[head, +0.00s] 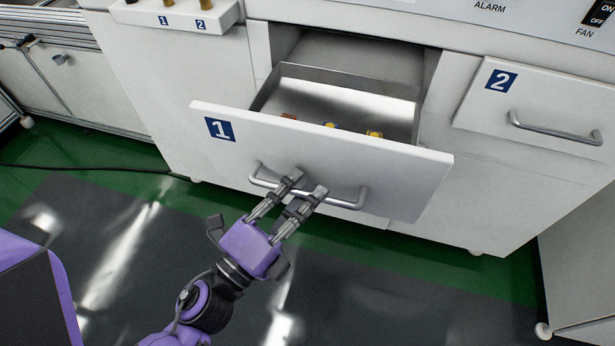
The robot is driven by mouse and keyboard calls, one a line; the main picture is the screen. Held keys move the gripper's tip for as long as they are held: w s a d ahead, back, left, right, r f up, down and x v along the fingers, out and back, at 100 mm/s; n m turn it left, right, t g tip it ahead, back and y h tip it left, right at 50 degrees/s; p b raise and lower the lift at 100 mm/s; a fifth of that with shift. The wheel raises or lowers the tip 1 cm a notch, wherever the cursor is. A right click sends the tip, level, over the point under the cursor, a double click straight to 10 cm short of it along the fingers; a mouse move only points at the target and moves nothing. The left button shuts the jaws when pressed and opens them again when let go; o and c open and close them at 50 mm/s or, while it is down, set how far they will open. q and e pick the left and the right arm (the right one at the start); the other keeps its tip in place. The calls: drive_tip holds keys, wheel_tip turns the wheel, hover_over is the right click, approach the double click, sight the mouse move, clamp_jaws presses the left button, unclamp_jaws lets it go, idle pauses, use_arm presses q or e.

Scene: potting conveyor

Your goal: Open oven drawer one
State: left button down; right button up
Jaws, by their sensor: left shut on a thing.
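Oven drawer one (350,160) is a white-fronted drawer with a blue "1" label, pulled partly out of the white cabinet. My right gripper is not in view.
Drawer two (540,115) is shut on the right, with its own handle (555,132). A control panel with ALARM and FAN labels (490,8) is above. A small shelf marked 1 and 2 (180,14) sticks out at upper left. The floor (400,290) in front is clear.

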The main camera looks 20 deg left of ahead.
use_arm(q)
drive_tip(key=shift+s, duration=0.65)
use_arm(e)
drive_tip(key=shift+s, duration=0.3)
use_arm(q)
drive_tip(key=shift+f, duration=0.1)
drive_tip(key=c, duration=1.8)
unclamp_jaws()
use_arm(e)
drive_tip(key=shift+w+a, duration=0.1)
use_arm(q)
drive_tip(key=v, duration=1.2)
